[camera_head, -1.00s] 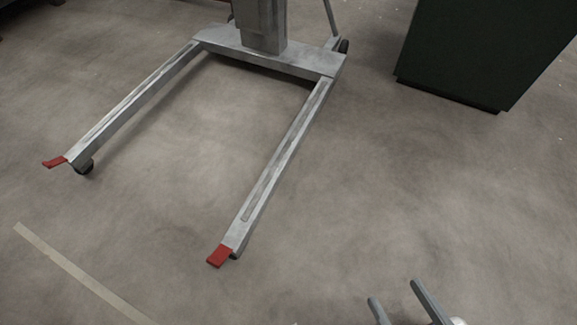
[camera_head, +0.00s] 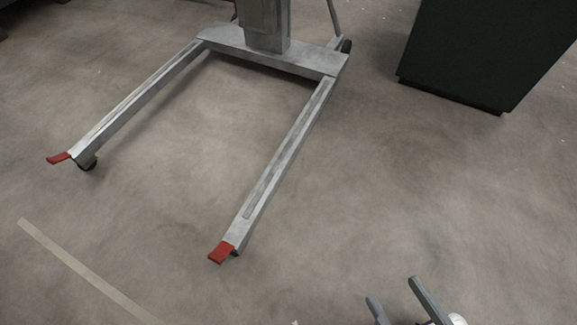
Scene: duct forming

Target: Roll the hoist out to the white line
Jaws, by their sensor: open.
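The hoist (camera_head: 265,55) is a grey metal frame on castors, with an upright mast at the back and two long legs pointing toward me. Each leg ends in a red tip, the left tip (camera_head: 58,158) and the right tip (camera_head: 221,252). The white line (camera_head: 85,270) lies on the floor at the lower left, in front of the legs and apart from them. My gripper (camera_head: 393,296) is at the bottom edge, open and empty, to the right of the right leg and not touching the hoist. The hoist's upper part is out of view.
A dark green cabinet (camera_head: 480,55) stands at the upper right, apart from the hoist. A dark object shows at the upper left corner. The concrete floor between the legs and to the right of the hoist is clear.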

